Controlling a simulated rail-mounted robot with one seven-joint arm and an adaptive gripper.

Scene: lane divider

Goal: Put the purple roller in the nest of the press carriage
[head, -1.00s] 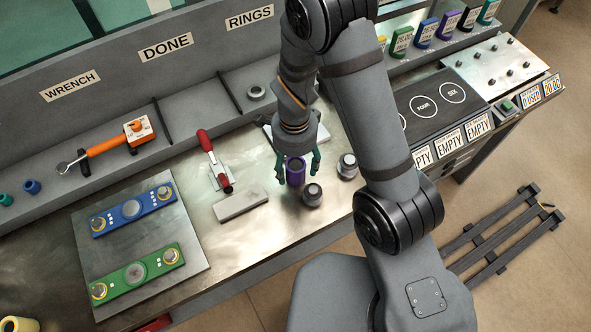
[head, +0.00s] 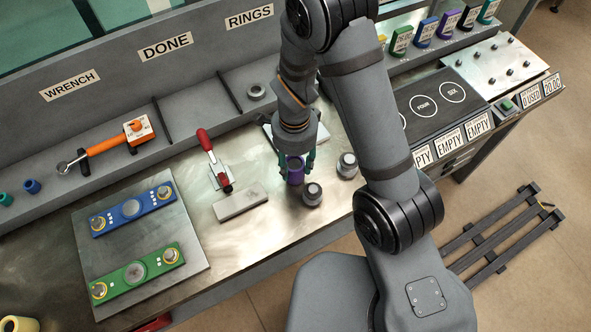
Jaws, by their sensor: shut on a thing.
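The purple roller (head: 295,176) is upright between the fingers of my gripper (head: 296,165), which is shut on it. The roller is low over the metal bench top; I cannot tell whether it touches the bench. The press carriage and its nest cannot be told for sure. A light grey block (head: 241,204) lies left of the roller. A pale plate (head: 268,132) behind my gripper is partly hidden by it.
Two grey cylindrical pieces (head: 312,194) (head: 347,165) stand close to the right of the roller. A red-handled clamp (head: 212,158) stands to the left. A plate with a blue bar (head: 134,210) and a green bar (head: 136,272) lies further left.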

